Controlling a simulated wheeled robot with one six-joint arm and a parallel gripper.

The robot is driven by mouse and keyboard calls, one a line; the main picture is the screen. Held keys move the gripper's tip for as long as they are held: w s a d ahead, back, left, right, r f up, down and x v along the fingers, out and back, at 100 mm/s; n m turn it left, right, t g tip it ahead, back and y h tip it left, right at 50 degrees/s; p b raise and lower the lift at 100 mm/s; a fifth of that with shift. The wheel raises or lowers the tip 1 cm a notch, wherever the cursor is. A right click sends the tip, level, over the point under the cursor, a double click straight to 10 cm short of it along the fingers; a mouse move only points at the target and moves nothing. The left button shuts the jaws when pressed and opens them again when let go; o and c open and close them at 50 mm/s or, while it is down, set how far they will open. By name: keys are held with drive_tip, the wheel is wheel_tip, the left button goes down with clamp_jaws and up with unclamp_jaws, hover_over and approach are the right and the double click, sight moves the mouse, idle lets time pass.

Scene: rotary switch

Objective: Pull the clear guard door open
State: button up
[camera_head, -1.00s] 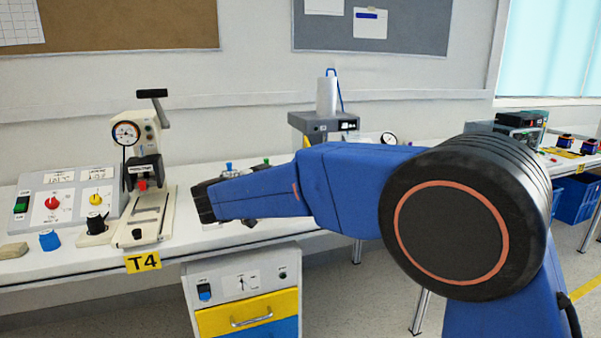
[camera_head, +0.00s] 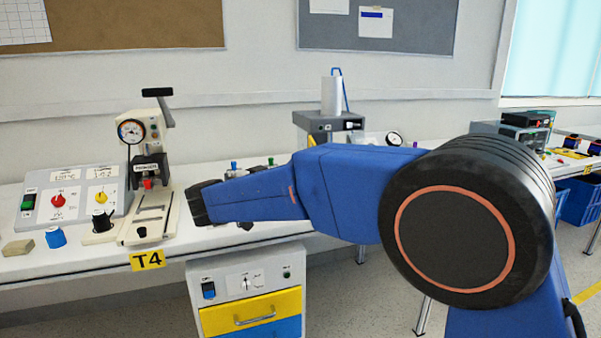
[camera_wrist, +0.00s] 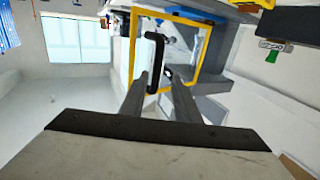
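The clear guard door (camera_wrist: 198,50) shows in the wrist view as a clear pane in a yellow frame, tilted in the picture. A black bar handle (camera_wrist: 153,60) stands on it, towards the frame's left side. My gripper (camera_wrist: 155,73) is open, with its two grey fingers spread on either side of the handle's lower end. I cannot tell whether either finger touches the handle. In the head view my blue arm covers the middle of the bench, and neither the door nor my fingers can be seen there.
A bench press (camera_head: 146,150) and a sloped control box (camera_head: 75,197) stand on the white bench at left. A grey machine with a cylinder (camera_head: 328,122) stands behind my arm. A drawer cabinet (camera_head: 248,290) is under the bench. A green-handled item (camera_wrist: 272,55) shows at the wrist view's right.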

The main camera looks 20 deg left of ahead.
drive_tip(key=v, duration=1.5)
drive_tip(key=w+d+r+n+t+y, duration=0.1)
drive_tip(key=w+d+r+t+y, duration=0.15)
drive_tip(key=w+d+r, duration=0.35)
drive_tip(key=w+d+r+n+t+y, duration=0.1)
drive_tip(key=w+d+r+y, duration=0.35)
drive_tip(key=w, duration=0.45)
drive_tip(key=d+r+n+y, duration=0.2)
drive_tip(key=d+n+y, duration=0.4)
drive_tip(key=d, duration=0.6)
drive_tip(key=s+d+f+m+g+h, duration=0.1)
drive_tip(key=s+d+f+g, duration=0.6)
drive_tip(key=s+d+f, duration=0.9)
drive_tip(key=s+d+f+g+h, duration=0.2)
drive_tip(key=s+d+f+g, duration=0.5)
drive_tip(key=s+d+f, duration=0.9)
drive_tip(key=s+d, duration=0.3)
drive_tip(key=s, duration=0.2)
drive_tip(key=shift+d+m+h, duration=0.35)
drive_tip(key=shift+m+h, duration=0.05)
